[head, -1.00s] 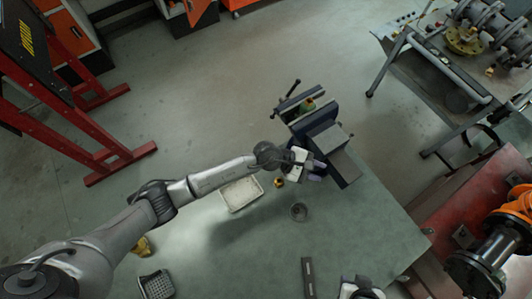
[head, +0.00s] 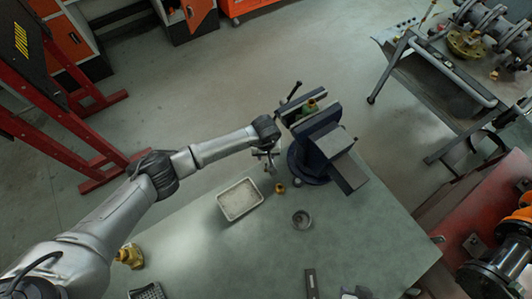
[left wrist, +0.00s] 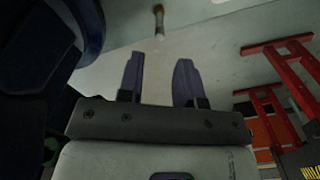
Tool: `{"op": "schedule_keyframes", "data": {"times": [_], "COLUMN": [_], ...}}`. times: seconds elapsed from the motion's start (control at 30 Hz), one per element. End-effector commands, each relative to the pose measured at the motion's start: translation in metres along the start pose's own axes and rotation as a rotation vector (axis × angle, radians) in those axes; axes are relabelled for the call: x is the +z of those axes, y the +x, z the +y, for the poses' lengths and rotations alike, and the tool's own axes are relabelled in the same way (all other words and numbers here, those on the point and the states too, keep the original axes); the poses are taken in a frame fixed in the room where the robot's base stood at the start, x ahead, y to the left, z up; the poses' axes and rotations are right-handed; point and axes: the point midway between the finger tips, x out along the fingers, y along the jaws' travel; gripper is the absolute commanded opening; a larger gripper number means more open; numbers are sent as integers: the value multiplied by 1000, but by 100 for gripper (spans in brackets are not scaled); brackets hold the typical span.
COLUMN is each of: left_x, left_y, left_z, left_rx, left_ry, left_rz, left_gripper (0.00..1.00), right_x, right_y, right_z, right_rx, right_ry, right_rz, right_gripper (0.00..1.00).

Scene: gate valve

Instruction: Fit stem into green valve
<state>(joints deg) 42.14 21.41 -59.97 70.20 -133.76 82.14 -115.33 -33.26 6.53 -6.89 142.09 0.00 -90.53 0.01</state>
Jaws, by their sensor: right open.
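The green valve (head: 305,110) sits between the jaws of the blue vise (head: 322,139), with a brass-coloured part at its top. My left gripper (head: 267,158) is beside the vise, on its left. In the left wrist view its two fingers (left wrist: 158,80) are apart with nothing between them. My right gripper (head: 356,292) is only partly visible at the bottom edge, open; its fingertips are hardly shown. A small brass piece (head: 280,188) stands on the table below the left gripper. A larger brass piece (head: 130,256) stands at the table's left. I cannot tell which is the stem.
A pale tray (head: 240,214) and a round grey cup (head: 302,219) are on the green table (head: 370,235). A dark flat bar (head: 311,283) and a dark grid-patterned tray (head: 147,292) lie near the front. The vise handle (head: 291,92) sticks out at the back.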

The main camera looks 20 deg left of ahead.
Motion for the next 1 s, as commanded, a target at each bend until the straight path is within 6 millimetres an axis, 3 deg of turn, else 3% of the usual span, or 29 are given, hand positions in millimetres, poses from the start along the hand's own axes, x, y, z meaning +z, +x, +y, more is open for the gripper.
{"op": "schedule_keyframes", "data": {"times": [0.5, 1.0], "left_x": [0, 0], "left_y": [48, 57], "left_z": [0, 0], "left_rx": [2, 2], "left_ry": [-1, -2], "left_rz": [1, 0], "left_gripper": [32, 32], "right_x": [12, 15], "right_y": [36, 48], "right_z": [2, 0], "right_rx": [8, 4], "right_ry": [-11, -4], "right_rz": [0, 0], "right_gripper": [43, 43]}}
